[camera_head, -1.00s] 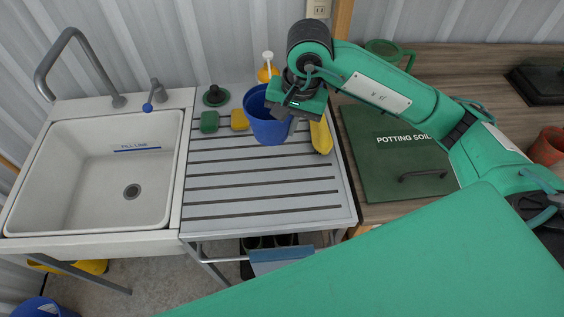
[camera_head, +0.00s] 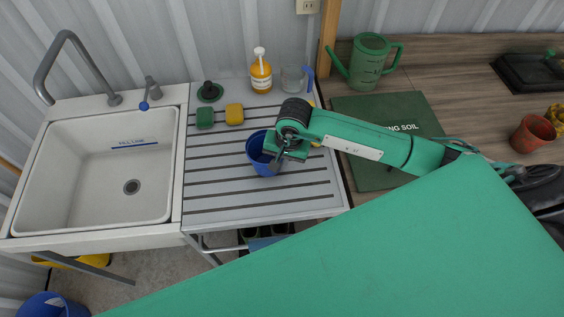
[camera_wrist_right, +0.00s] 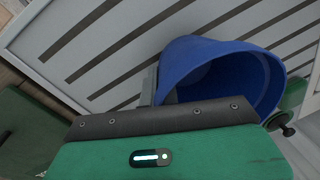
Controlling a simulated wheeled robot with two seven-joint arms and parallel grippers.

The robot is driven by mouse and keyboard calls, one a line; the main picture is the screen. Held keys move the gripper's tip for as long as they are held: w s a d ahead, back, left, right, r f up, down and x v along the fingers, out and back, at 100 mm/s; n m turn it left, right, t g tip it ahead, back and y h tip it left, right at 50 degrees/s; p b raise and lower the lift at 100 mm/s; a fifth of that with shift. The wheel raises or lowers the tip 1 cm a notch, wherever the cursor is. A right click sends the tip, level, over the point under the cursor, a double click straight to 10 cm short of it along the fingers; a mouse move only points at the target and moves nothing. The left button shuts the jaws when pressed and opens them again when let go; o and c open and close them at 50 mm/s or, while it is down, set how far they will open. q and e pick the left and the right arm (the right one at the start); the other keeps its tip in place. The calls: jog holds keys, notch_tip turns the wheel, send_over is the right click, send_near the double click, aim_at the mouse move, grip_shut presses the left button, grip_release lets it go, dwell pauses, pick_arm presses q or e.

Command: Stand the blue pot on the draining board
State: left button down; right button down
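The blue pot (camera_head: 258,164) is over the middle of the grey slatted draining board (camera_head: 230,205) in the head view, its opening up and roughly upright. My right gripper (camera_head: 274,161) is shut on its wall near the rim, on the pot's right side. In the right wrist view the blue pot (camera_wrist_right: 195,60) fills the space in front of the gripper, its open mouth to the right. I cannot tell whether its base touches the board; the gripper partly hides it. My left gripper is not in view.
A green sponge (camera_head: 204,117), yellow sponge (camera_head: 235,114), dark plug (camera_head: 210,91), orange bottle (camera_head: 260,73) and glass jar (camera_head: 293,79) stand along the board's back. The white sink (camera_head: 95,195) is left. The board's front is clear.

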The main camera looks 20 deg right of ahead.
jog(key=shift+f, duration=0.9)
jog(key=shift+f, duration=0.1)
jog(key=shift+f, duration=0.15)
jog(key=c, duration=1.7)
grip_release()
